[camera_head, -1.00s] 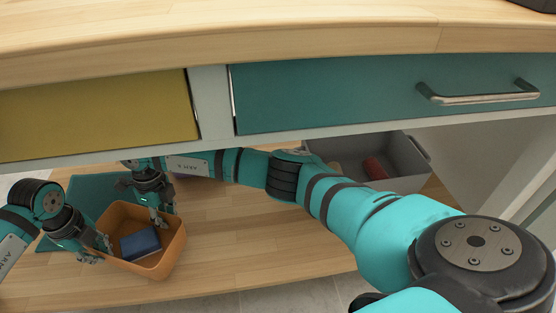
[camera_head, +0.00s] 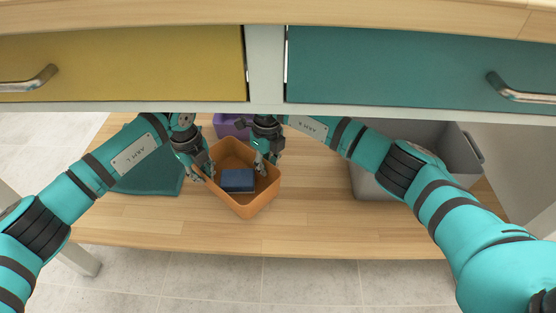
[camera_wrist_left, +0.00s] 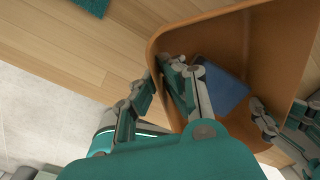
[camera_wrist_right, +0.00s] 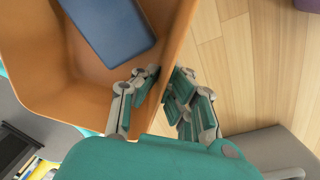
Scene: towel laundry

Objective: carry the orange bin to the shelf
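The orange bin (camera_head: 243,207) is at the middle of the head view, over the wooden shelf board (camera_head: 325,215) under the drawers. A folded dark blue cloth (camera_head: 238,180) lies in it. My left gripper (camera_head: 204,172) is at its left rim. In the left wrist view its fingers (camera_wrist_left: 158,84) straddle the bin wall and look closed on it. My right gripper (camera_head: 265,163) is at the right rim. In the right wrist view its fingers (camera_wrist_right: 162,82) pinch the wall from both sides. I cannot tell whether the bin touches the board.
A purple bin (camera_head: 228,127) stands behind the orange bin. A grey bin (camera_head: 455,145) stands at right, partly behind my right arm. The yellow drawer (camera_head: 130,65) and teal drawer (camera_head: 390,68) hang above. The front of the board is clear.

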